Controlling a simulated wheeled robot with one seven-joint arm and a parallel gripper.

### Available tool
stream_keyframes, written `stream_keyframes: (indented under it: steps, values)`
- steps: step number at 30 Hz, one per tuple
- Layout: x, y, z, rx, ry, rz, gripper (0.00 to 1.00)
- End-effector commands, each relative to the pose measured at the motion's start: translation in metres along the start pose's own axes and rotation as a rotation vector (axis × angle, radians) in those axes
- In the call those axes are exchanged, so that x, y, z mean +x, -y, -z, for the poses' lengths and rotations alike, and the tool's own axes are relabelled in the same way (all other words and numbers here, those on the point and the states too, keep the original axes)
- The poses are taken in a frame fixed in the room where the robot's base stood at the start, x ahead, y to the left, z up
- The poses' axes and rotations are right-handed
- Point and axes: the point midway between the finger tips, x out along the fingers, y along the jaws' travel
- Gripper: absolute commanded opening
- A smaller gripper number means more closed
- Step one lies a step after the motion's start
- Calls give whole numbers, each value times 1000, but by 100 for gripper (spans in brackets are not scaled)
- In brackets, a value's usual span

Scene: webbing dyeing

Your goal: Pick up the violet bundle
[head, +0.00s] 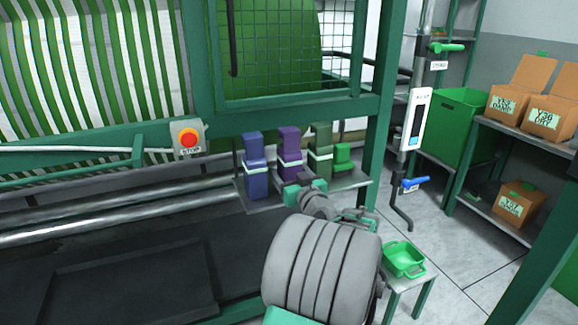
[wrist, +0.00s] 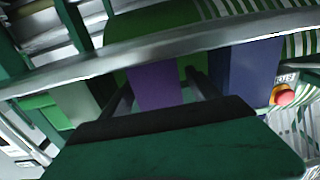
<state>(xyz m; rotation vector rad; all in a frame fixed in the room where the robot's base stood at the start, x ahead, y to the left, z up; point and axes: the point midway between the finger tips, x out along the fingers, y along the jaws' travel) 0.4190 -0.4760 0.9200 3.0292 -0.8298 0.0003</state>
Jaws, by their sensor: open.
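The violet bundle (head: 289,145) stands upright on a small grey shelf, with a pale band around its middle. It is between a blue bundle (head: 255,180) on its left and an olive-green bundle (head: 320,145) on its right. My gripper (head: 299,183) is in front of it and hides its lower part in the head view. In the wrist view the violet bundle (wrist: 155,88) shows beyond and between the two dark fingers of my open gripper (wrist: 160,84). I cannot tell whether the fingers reach it.
A bright green block (head: 342,158) sits right of the olive bundle. A green post (head: 380,120) stands beside the shelf. A metal bar (wrist: 150,48) crosses the wrist view. A green tray (head: 404,260) rests on a stool at lower right.

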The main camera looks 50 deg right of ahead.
Motion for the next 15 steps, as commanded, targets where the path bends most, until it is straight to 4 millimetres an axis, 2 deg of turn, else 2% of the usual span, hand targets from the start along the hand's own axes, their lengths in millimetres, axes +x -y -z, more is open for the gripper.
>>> stream_keyframes:
  steps: [6,15]
  values:
    - [0,-1,0,1,1,-2,69]
    - [0,-1,0,1,1,-1,45]
